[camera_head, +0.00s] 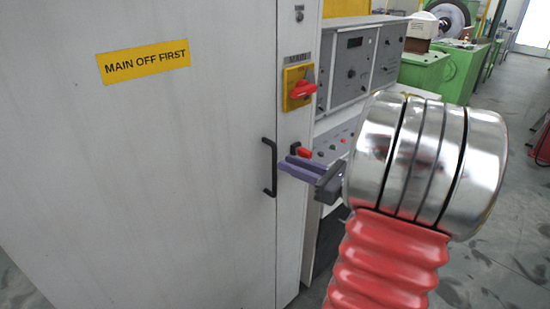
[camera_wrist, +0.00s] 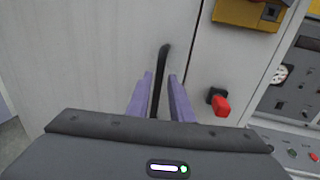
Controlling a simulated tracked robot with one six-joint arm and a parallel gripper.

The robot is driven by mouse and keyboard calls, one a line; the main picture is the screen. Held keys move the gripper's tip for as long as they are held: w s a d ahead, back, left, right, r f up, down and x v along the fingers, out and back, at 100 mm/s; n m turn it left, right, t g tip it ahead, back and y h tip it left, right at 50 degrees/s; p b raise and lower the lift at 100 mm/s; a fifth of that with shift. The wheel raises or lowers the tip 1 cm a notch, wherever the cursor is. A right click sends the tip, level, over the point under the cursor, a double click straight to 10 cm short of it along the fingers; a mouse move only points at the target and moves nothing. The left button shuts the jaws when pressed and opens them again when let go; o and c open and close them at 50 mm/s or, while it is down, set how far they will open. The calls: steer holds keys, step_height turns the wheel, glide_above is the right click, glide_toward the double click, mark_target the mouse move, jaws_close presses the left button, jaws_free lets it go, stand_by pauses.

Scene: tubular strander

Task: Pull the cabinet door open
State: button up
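The cabinet door (camera_head: 140,180) is a large white-grey panel with a yellow "MAIN OFF FIRST" label (camera_head: 145,61), and it looks closed. Its black bar handle (camera_head: 269,168) stands upright near the right edge. My gripper (camera_head: 287,166) has purple fingers pointing left at the handle. In the wrist view the handle (camera_wrist: 163,65) runs down between the two finger tips (camera_wrist: 160,78), which are apart on either side of it. The lower part of the handle is hidden behind my gripper body. I cannot tell whether the fingers touch it.
A red rotary switch (camera_head: 302,89) on a yellow plate and a small red knob (camera_head: 304,152) sit on the frame right of the handle. Grey control panels (camera_head: 350,70) stand beyond. Green machines (camera_head: 440,72) are at the back; grey floor (camera_head: 500,245) lies right.

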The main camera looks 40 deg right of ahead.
mark_target(275, 157)
steer(key=x, duration=0.6)
steer(key=shift+c, duration=0.4)
jaws_close()
steer(key=shift+d, duration=0.15)
